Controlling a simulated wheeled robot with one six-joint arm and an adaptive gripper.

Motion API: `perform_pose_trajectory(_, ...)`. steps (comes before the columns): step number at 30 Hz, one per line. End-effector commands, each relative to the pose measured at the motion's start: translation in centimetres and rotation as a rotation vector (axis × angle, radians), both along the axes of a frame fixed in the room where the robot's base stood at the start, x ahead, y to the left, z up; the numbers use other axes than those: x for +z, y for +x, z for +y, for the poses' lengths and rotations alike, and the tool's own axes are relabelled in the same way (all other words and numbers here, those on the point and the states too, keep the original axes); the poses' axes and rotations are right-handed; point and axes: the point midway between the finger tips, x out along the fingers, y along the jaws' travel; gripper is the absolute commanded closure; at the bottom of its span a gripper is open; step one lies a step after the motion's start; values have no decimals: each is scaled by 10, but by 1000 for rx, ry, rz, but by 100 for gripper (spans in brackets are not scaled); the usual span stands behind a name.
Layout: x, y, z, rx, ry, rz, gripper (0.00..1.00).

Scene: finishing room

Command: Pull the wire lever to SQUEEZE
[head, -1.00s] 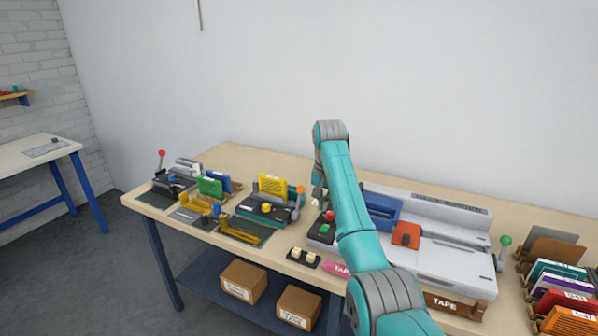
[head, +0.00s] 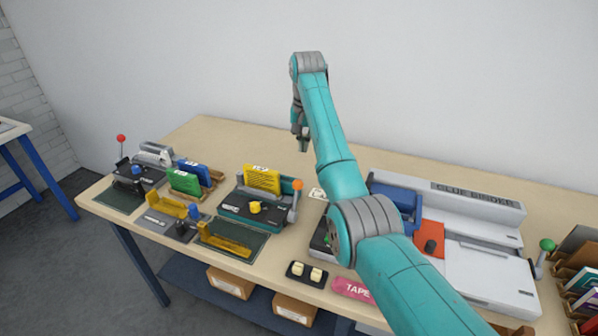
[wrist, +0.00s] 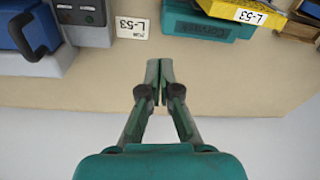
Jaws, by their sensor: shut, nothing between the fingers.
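A teal machine (head: 245,216) with a yellow knob stands mid-table and bears a yellow block of sheets. An upright lever with an orange knob (head: 297,185) is on its right side. Other levers have a red knob (head: 121,139) at the far left and a green knob (head: 547,245) on the glue binder. No wire or SQUEEZE marking is legible in the head view. My gripper (head: 303,146) is shut and empty, pointing down, behind and above the orange-knob lever, apart from it. In the wrist view my gripper (wrist: 158,70) has its fingertips together over bare table, near the teal machine (wrist: 195,25).
The glue binder (head: 475,203) fills the table's right side, partly behind my arm. The table's back strip is clear.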

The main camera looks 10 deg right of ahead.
Motion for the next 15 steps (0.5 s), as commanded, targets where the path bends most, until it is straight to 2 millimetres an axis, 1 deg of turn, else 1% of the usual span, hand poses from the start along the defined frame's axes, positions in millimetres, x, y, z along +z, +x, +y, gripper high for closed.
perform_pose_trajectory(5,-3,0,0,0,0,0,100)
perform_pose_trajectory(8,-12,1,0,0,0,1,100)
perform_pose_trajectory(15,-51,5,0,0,0,2,100)
